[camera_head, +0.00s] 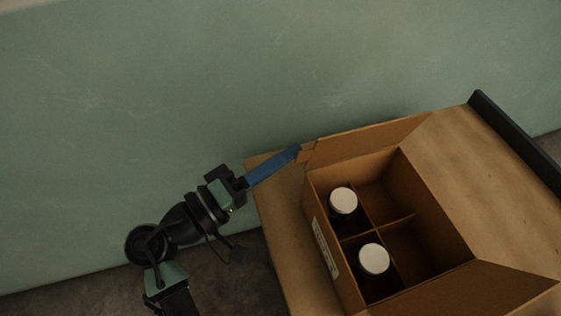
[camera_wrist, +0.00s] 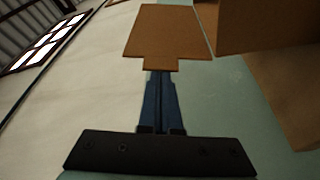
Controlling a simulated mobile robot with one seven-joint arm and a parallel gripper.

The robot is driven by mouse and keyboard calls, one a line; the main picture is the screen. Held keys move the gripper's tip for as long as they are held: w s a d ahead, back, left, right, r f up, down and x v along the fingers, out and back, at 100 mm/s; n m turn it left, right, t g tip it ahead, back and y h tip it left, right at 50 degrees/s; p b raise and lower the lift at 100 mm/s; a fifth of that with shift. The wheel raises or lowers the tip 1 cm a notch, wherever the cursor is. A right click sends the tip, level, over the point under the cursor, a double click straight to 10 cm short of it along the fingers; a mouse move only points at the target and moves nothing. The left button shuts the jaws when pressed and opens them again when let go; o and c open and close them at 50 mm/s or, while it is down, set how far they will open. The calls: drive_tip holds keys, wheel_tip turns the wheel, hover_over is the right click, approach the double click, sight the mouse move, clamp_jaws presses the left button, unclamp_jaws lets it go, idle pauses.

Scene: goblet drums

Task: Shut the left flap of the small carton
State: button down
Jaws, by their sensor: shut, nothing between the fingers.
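The small carton (camera_head: 348,272) is brown, open at the top and divided into compartments. A flap (camera_head: 365,138) is folded outward along its far rim, and another (camera_head: 515,287) spreads from the near right rim. Which one counts as the left flap I cannot tell. My gripper (camera_head: 297,150) is at the carton's far left corner, by the left end of the far flap, its blue fingers shut and empty. In the wrist view, the fingertips (camera_wrist: 160,75) are at the narrow end of a brown cardboard panel (camera_wrist: 168,35); whether they touch it is unclear.
Two white-capped bottles (camera_head: 343,200) (camera_head: 374,259) stand in the carton's left compartments; the right ones look empty. A brown surface (camera_head: 272,215) extends left of the carton. A dark raised edge (camera_head: 515,140) runs along the right. A green wall (camera_head: 200,90) stands close behind.

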drive_tip(key=s+d+f+m+g+h+b, duration=0.1)
drive_tip(key=s+f+m+g+h+b, duration=0.3)
drive_tip(key=m+b, duration=1.4)
drive_tip(key=s+f+h+b, duration=0.1)
drive_tip(key=f+b, duration=0.1)
drive_tip(key=b, duration=0.8)
drive_tip(key=shift+d+b, duration=0.35)
drive_tip(key=shift+b, duration=0.05)
drive_tip(key=shift+s+r+m+g, duration=0.1)
drive_tip(key=shift+r+m+g, duration=0.05)
drive_tip(key=shift+m+g, duration=0.2)
